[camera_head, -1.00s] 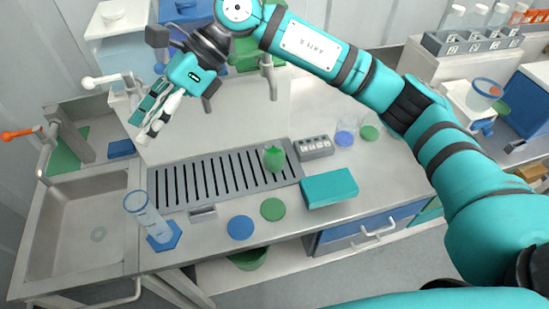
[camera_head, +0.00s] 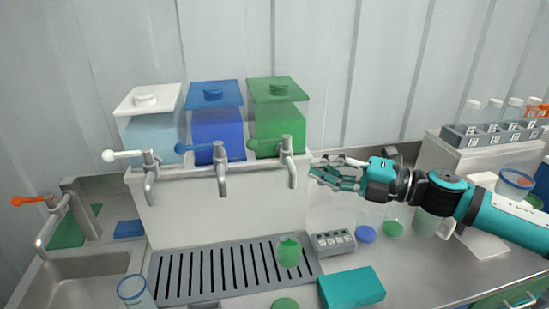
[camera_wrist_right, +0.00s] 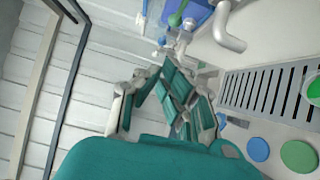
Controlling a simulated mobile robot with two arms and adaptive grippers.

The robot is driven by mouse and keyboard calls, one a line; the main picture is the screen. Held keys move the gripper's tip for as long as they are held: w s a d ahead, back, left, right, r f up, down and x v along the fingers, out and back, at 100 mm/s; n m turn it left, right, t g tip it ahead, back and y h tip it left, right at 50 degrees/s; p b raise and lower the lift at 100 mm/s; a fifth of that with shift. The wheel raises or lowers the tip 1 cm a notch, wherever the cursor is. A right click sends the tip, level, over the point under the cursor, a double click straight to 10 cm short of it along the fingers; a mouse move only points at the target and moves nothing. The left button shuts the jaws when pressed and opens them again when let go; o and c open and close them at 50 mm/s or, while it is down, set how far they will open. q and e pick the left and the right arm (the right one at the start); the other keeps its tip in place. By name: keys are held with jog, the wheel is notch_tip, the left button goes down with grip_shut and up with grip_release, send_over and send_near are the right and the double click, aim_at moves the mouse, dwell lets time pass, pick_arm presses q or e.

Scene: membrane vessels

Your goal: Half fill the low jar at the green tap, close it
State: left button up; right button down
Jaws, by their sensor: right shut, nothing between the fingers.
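The low jar (camera_head: 289,252), with green in it, stands upright on the drip tray (camera_head: 166,285) below the green tap (camera_head: 290,168); I cannot tell its fill level exactly. The green tap's lever (camera_head: 262,144) points left, and the green tank (camera_head: 278,118) is behind it. My right gripper (camera_head: 318,172) is shut and empty, just right of the green tap's spout. My left gripper is out of view.
White and blue taps (camera_head: 222,170) stand left of the green one. A teal box (camera_head: 351,288) and a grey block (camera_head: 333,243) are right of the tray. A glass cylinder (camera_head: 135,291) stands front left, near the sink (camera_head: 80,280). Bottles stand in a rack at far right.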

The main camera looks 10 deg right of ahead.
jog(key=m+p, duration=0.1)
jog(key=p, duration=0.4)
send_near(256, 143)
jog(key=s+a, duration=0.1)
jog(key=a, duration=0.4)
jog(key=shift+w+r+t+h+p, duration=0.1)
jog(key=shift+w+t+h+p, duration=0.25)
jog(key=shift+w, duration=1.5)
jog(key=shift+w+a+r+p, duration=0.15)
jog(key=shift+w+a+p, duration=0.15)
jog(key=shift+w+p, duration=0.45)
